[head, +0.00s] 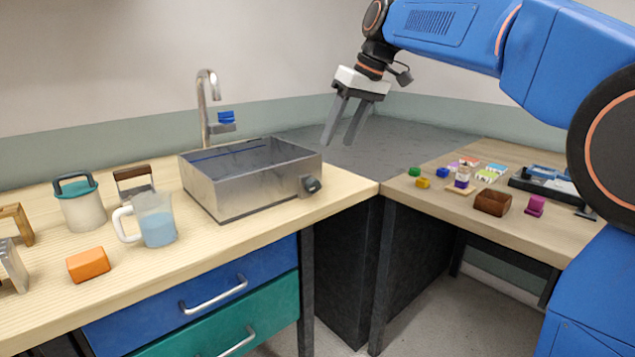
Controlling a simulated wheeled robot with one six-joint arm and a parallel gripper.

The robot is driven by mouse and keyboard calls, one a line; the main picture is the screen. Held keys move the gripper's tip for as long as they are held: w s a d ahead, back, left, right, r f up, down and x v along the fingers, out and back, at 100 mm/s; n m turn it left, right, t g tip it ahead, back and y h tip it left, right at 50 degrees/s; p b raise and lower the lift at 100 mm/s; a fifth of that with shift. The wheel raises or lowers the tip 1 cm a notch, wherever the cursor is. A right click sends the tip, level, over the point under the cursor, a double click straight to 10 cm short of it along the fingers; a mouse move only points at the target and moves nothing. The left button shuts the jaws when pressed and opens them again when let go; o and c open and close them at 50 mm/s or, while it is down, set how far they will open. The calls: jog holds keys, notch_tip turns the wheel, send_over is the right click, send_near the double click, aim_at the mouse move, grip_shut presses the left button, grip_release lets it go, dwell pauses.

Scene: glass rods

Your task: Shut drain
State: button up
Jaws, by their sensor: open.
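A grey metal sink basin (240,203) stands on the left wooden counter.
A tap (207,105) with a blue handle (226,118) stands behind the basin. A jug of blue liquid (155,220), a teal-lidded canister (80,203) and an orange block (88,265) stand left. The right table (440,215) holds small blocks and a brown box (492,202).

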aim_at(316, 184)
jog(key=shift+t+h, duration=0.4)
jog(key=shift+t, duration=0.1)
jog(key=x, duration=1)
jog(key=a+x, duration=0.1)
jog(key=x, duration=0.4)
jog(key=c, duration=1)
jog(key=shift+d+f+y, duration=0.1)
jog(key=shift+f+y, duration=0.05)
jog(key=shift+y, duration=0.15)
jog(key=shift+c, duration=0.2)
jog(key=shift+g, duration=0.4)
jog(key=shift+y, duration=0.3)
